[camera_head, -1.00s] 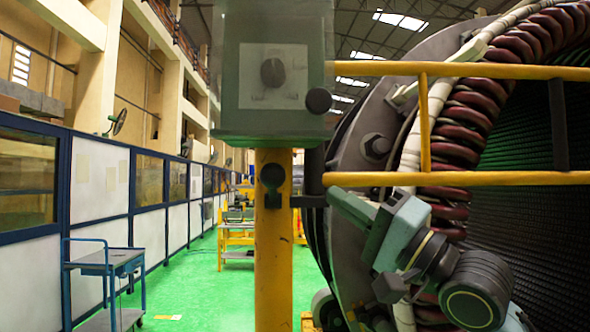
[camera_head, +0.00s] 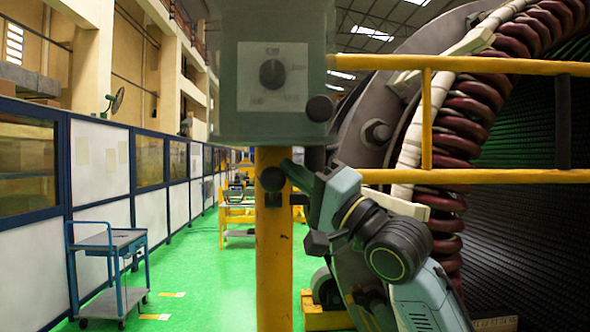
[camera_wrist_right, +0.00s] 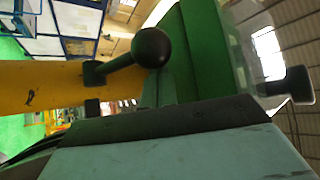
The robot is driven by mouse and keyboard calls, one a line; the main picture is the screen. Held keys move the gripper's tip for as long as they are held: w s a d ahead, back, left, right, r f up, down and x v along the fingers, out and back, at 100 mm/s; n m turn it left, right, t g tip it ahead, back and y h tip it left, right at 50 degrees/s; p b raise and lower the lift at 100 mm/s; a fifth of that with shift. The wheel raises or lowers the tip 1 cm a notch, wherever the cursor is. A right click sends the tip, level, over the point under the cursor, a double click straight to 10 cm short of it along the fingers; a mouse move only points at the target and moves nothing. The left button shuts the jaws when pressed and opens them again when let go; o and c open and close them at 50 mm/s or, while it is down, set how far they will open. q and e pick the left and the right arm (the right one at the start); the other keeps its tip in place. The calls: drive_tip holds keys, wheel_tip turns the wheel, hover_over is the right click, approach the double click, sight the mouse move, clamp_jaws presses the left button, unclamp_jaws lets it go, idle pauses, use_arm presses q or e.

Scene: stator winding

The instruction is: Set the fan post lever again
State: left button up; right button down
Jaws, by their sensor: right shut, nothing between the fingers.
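The fan post (camera_head: 273,250) is a yellow upright with a grey-green control box (camera_head: 272,75) on top. A lever with a black ball end (camera_head: 272,179) sticks out of the post below the box, its ball toward the head camera. In the right wrist view the lever ball (camera_wrist_right: 151,47) is seen from the side, on a short dark rod from the post. My right gripper (camera_head: 293,176) is shut and empty, its tip right beside the ball; I cannot tell whether they touch. My left gripper is not in view.
The box has a dial (camera_head: 272,73) on its face and a second black ball (camera_head: 320,108) at its right side. Yellow rails (camera_head: 480,176) and the big stator (camera_head: 375,132) crowd the right. A blue trolley (camera_head: 108,265) stands left on open green floor.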

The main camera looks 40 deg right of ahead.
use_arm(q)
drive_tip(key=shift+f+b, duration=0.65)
use_arm(e)
drive_tip(key=shift+s+f+n+y, duration=0.15)
drive_tip(key=shift+f+n+y, duration=0.2)
drive_tip(key=shift+n+y, duration=0.15)
